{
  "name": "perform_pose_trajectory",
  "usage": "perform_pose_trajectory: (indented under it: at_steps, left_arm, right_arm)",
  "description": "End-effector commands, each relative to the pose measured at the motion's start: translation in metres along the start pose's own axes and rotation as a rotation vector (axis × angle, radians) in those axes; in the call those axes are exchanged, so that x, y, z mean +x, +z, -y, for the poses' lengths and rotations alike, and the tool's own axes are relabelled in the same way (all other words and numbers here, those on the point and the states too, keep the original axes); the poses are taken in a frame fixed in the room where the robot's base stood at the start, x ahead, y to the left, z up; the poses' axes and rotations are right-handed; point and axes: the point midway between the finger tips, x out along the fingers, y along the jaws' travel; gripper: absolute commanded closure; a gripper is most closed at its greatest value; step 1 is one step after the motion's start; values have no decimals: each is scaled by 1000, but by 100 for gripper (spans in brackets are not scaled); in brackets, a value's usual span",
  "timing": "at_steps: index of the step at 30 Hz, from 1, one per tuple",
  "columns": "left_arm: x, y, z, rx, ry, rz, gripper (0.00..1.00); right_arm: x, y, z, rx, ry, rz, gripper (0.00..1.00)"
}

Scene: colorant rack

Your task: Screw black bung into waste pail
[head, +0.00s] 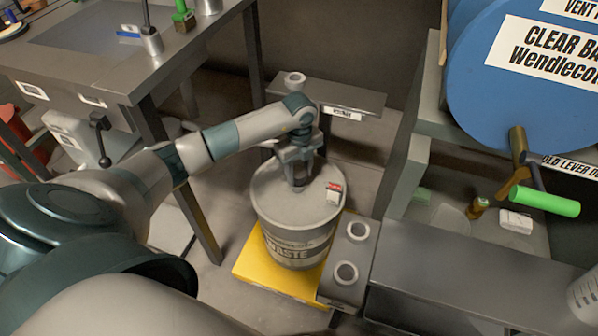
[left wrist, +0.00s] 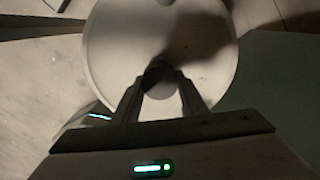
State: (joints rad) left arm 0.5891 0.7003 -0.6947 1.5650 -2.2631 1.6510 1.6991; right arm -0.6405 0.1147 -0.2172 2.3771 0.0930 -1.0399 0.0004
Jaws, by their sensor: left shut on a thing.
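The waste pail (head: 298,222) is a grey drum marked WASTE, standing upright on a yellow base. My left gripper (head: 299,181) points down at its lid, a little left of the lid's middle. In the left wrist view the pail's round lid (left wrist: 110,50) fills the upper middle, and my left gripper (left wrist: 163,85) has its fingers around a dark thing, likely the black bung (left wrist: 157,73). The fingers hide most of it, and I cannot tell whether it is seated in the lid. My right gripper is not in view.
A small red and white item (head: 334,193) lies on the lid's right side. A grey stand with two round cups (head: 347,272) is close at the pail's right front. A blue drum (head: 520,95) and a green-handled lever (head: 544,201) are at right. A workbench (head: 90,45) is at upper left.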

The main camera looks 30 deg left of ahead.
Motion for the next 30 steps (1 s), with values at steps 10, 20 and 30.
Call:
perform_pose_trajectory:
  at_steps: [10,20,30]
  left_arm:
    - [8,0,0,0,0,0,83]
    - [13,0,0,0,0,0,83]
    - [13,0,0,0,0,0,39]
  right_arm:
    - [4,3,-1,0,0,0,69]
    - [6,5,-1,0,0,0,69]
    - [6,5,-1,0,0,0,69]
